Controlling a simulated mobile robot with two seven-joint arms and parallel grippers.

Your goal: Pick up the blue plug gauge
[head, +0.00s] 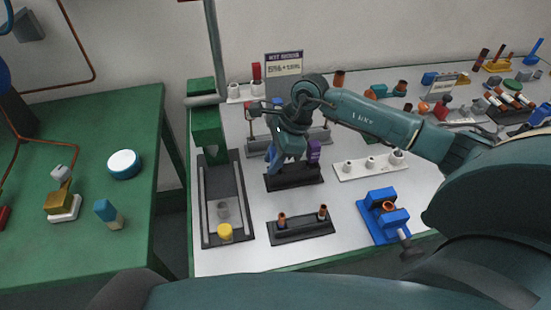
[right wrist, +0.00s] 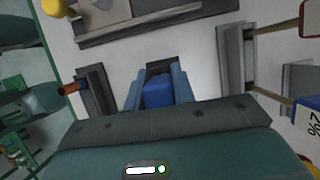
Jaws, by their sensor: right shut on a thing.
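The blue plug gauge (right wrist: 158,93) shows in the right wrist view as a blue block between the two fingers of my right gripper (right wrist: 160,84). The fingers are shut on its sides. In the head view my right gripper (head: 275,165) points down over the left part of a black stand (head: 293,180). There the fingers and the gauge are hard to tell apart, and I cannot tell whether the gauge is clear of the stand. A purple gauge (head: 313,150) stands at the stand's right side, close to the gripper. My left gripper is not in view.
In front is a dark stand (head: 303,228) with two copper pegs. A blue vise (head: 384,217) is at the front right and a white rack (head: 370,167) behind it. A green press (head: 208,130) with a yellow cap (head: 225,232) stands left.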

